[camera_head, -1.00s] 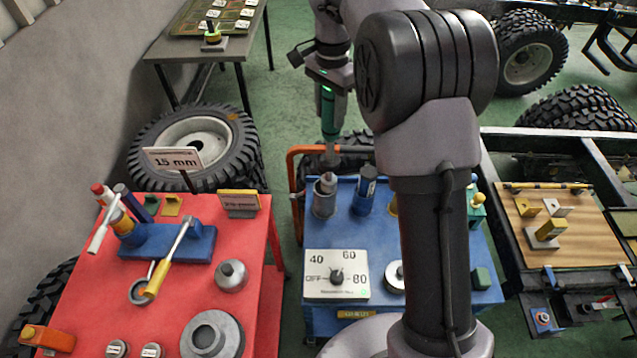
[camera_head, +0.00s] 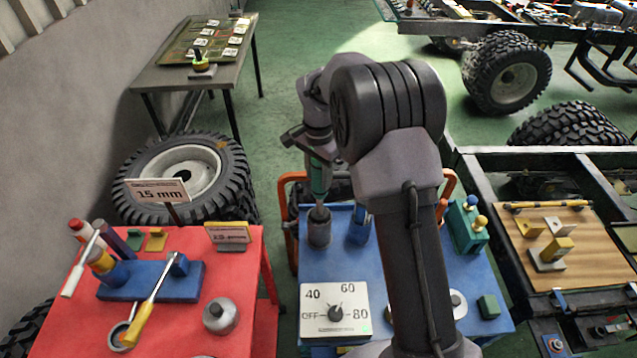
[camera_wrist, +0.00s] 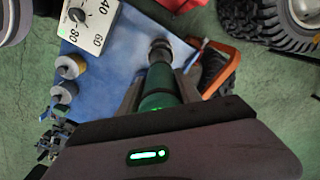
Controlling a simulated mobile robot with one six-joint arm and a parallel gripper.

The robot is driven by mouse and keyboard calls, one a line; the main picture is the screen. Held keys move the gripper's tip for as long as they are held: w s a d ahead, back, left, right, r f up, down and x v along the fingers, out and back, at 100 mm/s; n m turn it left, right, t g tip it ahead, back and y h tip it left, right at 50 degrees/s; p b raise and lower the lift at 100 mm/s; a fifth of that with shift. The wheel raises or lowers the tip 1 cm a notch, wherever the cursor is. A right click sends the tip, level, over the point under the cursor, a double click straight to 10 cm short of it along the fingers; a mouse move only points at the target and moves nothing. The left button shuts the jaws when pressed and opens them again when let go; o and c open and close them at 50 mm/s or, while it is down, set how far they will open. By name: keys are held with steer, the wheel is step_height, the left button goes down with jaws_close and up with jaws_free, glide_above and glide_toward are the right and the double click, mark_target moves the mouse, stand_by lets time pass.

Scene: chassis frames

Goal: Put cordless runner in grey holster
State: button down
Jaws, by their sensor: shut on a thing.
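The cordless runner (camera_head: 319,180) is a green tool with a grey nose, held roughly upright over the blue cart. My gripper (camera_head: 318,160) is shut on its green body; both fingers flank it in the wrist view (camera_wrist: 160,90). The grey holster (camera_head: 319,234) is a dark grey cup at the back left of the blue cart. The runner's nose is at the holster's mouth and seems to enter it; how deep I cannot tell. In the wrist view the nose lines up with the dark holster (camera_wrist: 160,48).
A blue cup (camera_head: 358,228) stands just right of the holster, partly behind my arm. A dial panel (camera_head: 335,309) sits at the cart's front. An orange handle (camera_head: 285,200) edges its left side. A red cart (camera_head: 185,330) with tools stands left.

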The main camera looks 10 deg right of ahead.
steer(key=shift+f, duration=0.85)
steer(key=shift+f, duration=0.25)
steer(key=c, duration=0.8)
jaws_free()
steer(key=shift+c, duration=0.2)
steer(key=shift+r, duration=0.15)
